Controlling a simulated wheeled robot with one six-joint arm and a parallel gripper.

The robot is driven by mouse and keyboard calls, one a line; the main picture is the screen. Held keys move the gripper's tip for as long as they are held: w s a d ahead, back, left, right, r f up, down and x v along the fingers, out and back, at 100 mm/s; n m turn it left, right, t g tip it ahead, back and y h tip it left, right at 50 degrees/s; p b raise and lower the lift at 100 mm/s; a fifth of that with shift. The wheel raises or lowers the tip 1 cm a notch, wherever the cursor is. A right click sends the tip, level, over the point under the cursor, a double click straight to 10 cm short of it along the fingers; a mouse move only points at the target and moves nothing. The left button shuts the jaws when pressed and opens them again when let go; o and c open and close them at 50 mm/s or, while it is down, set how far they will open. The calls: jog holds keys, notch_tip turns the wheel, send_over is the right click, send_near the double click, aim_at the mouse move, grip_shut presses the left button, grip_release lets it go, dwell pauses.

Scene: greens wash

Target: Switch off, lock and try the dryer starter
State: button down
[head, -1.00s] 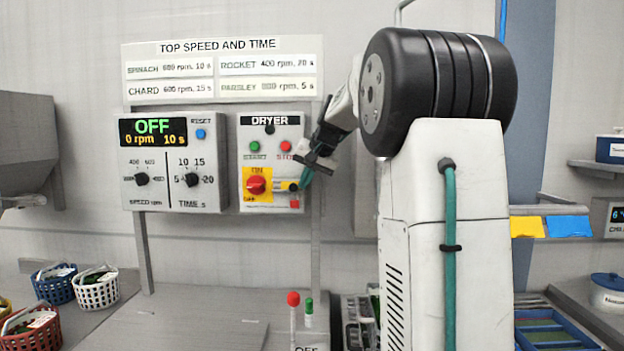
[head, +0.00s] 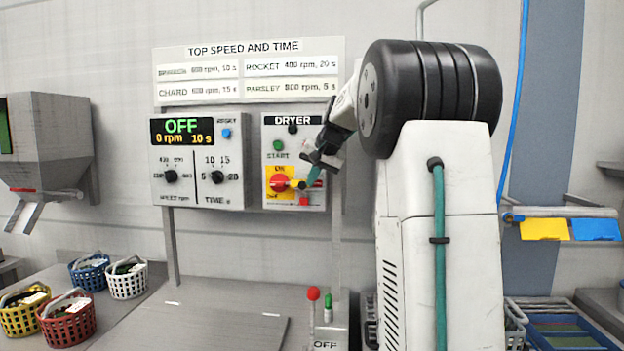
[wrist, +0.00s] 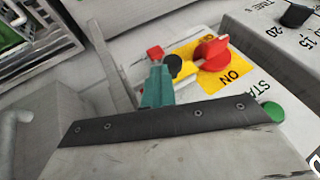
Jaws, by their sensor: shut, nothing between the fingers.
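The dryer starter (head: 293,160) is a pale box on the wall panel, labelled DRYER. The switch also shows in the wrist view (wrist: 212,52), with a black round end (wrist: 173,65) beyond the yellow part. The green start button (head: 278,145) is left of my gripper (head: 314,178). My gripper is shut and empty, its teal fingers (wrist: 158,86) close to the black end; I cannot tell whether they touch. A small red block (head: 304,202) sits at the lower right.
The control box (head: 197,160) left of the starter reads OFF, 0 rpm, 10 s. Several baskets stand on the counter at left, including a red one (head: 67,318). A red-topped post (head: 313,294) rises below the starter. Yellow and blue tags (head: 545,229) hang at right.

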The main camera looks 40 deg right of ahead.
jog(key=s+d+r, duration=0.1)
jog(key=s+r, duration=0.8)
jog(key=shift+d, duration=0.2)
dwell(0.4)
notch_tip(320, 180, down, 7)
jog(key=s+a+g, duration=0.2)
jog(key=s, duration=0.1)
jog(key=s+a+f+n+g, duration=0.1)
jog(key=s+a+f+n, duration=0.2)
jog(key=a, duration=0.9)
jog(key=s+a+f+n+g, duration=0.1)
jog(key=s+a+f+n, duration=0.3)
jog(key=s+a+f, duration=0.6)
jog(key=s+a+f+n+g, duration=0.1)
jog(key=s+a+f+n, duration=0.2)
jog(key=s+a+f, duration=0.4)
jog(key=s+a, duration=0.2)
jog(key=a, duration=0.4)
jog(key=shift+s+a+y, duration=0.3)
jog(key=shift+a+y, duration=0.05)
jog(key=shift+y, duration=0.05)
